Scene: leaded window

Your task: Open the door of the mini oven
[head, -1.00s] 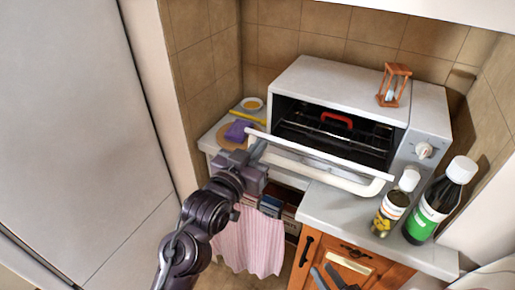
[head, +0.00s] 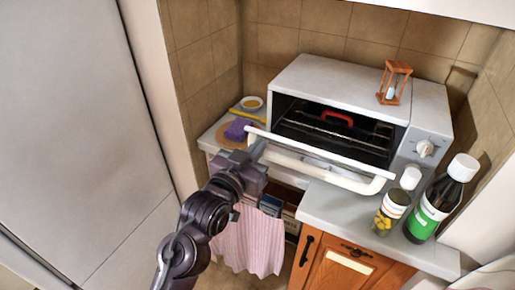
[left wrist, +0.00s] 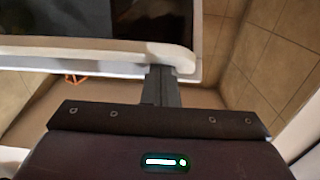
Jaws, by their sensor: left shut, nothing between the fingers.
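The white mini oven (head: 330,82) stands on the counter with its dark inside showing. Its door (head: 320,160) is tilted outward and down, partly open, with a white bar handle (head: 345,182) along its front. My left gripper (head: 258,150) is shut and empty at the left end of the door, close to its edge. In the left wrist view its fingers (left wrist: 161,88) overlap the end of the pale door bar (left wrist: 95,52); I cannot tell whether they touch. My right gripper is out of view.
An orange-framed hourglass (head: 394,83) stands on the oven. A pill bottle (head: 392,210) and a green-labelled bottle (head: 428,205) stand on the counter at right, near the oven's dial side. A pink cloth (head: 250,240) hangs below the door.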

